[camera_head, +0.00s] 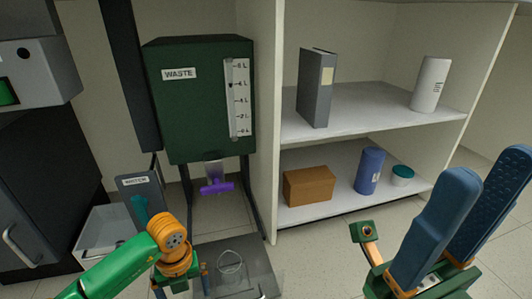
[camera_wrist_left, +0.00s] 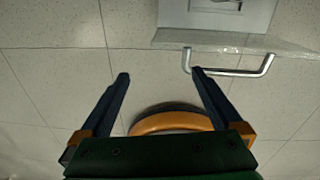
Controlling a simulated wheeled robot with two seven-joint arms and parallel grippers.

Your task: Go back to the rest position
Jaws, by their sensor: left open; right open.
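My right gripper (camera_head: 487,180) is at the lower right of the head view. Its two blue fingers point up and stand apart, with nothing between them. My left arm comes in from the lower left, green with orange joints. Its gripper (camera_head: 181,284) is low in the head view, partly cut off by the bottom edge. In the left wrist view the left gripper (camera_wrist_left: 160,76) is open. Its dark blue fingers are apart and empty, over pale floor tiles.
A green waste tank (camera_head: 200,110) with a purple valve (camera_head: 217,187) stands behind my left arm. A shelf unit (camera_head: 380,110) holds a grey binder (camera_head: 313,90), a brown box (camera_head: 309,186) and a blue cylinder (camera_head: 369,170). A metal handle (camera_wrist_left: 232,72) shows beyond the left fingers.

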